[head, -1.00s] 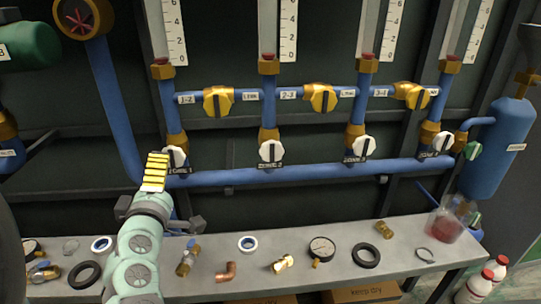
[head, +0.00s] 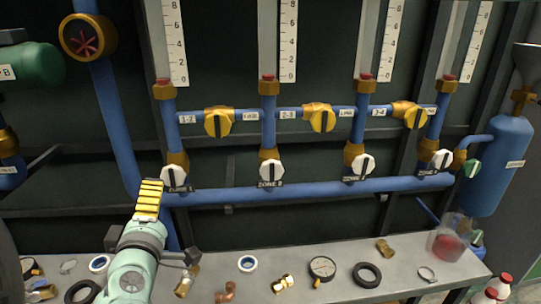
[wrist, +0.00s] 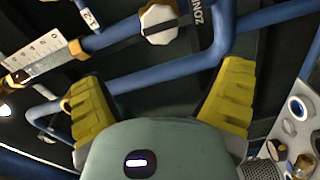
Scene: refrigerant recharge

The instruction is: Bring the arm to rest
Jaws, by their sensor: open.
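My gripper (head: 148,198) is raised over the bench at the lower left in the head view, beside the blue pipes. Its yellow fingers are spread apart in the wrist view (wrist: 160,100), with nothing between them. The nearest white valve, the leftmost zone valve (head: 174,177), sits just up and right of the fingertips in the head view. A white valve (wrist: 158,22) with a zone label shows beyond the fingers in the wrist view. The gripper appears apart from the valves.
A grey bench (head: 330,290) runs below, with a pressure gauge (head: 322,267), rings and brass fittings on it. A blue horizontal pipe (head: 320,188) crosses behind my arm. A blue tank (head: 497,165) stands at right, and white bottles with red caps at lower right.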

